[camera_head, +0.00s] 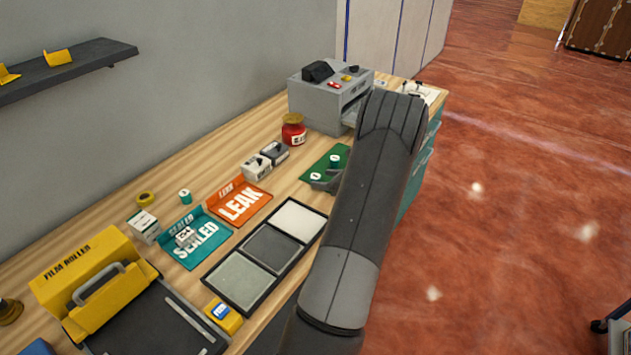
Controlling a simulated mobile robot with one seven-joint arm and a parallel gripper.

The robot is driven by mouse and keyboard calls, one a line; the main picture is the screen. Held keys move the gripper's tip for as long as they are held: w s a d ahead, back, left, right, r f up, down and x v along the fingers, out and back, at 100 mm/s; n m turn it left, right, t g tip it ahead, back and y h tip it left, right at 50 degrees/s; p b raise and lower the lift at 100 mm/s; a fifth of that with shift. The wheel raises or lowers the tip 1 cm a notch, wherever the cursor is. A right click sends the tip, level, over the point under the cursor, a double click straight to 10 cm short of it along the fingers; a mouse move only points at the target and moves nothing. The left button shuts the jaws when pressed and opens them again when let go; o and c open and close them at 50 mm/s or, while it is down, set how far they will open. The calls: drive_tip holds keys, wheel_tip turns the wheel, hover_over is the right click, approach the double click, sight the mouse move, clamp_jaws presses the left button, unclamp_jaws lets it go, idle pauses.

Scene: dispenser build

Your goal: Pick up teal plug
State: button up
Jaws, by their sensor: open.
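A small teal plug (336,160) with a pale marked top stands on the green mat (315,167) towards the back of the bench. A second pale-topped piece (316,176) sits at the mat's near left, close to my gripper; its side colour is hard to tell. Another small teal piece (185,197) with a white top stands by the wall, left of the orange LEAK tray. My gripper (322,183) is low over the mat's near edge, open, just below the second piece. My arm hides the mat's right side and part of the gripper.
A grey machine (325,103) stands behind the mat, with a red jar (293,133) in front of it. Grey-white boxes (257,167) lie left of the mat. The LEAK tray (240,203), teal SEALED tray (207,252) and three-panel tray (270,252) fill the nearer bench.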

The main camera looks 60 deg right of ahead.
sight(320, 178)
drive_tip(key=x, duration=0.4)
drive_tip(key=shift+w+a, duration=0.15)
drive_tip(key=shift+w, duration=0.05)
drive_tip(key=shift+c, duration=0.6)
drive_tip(key=c, duration=1)
drive_tip(key=shift+o, duration=0.2)
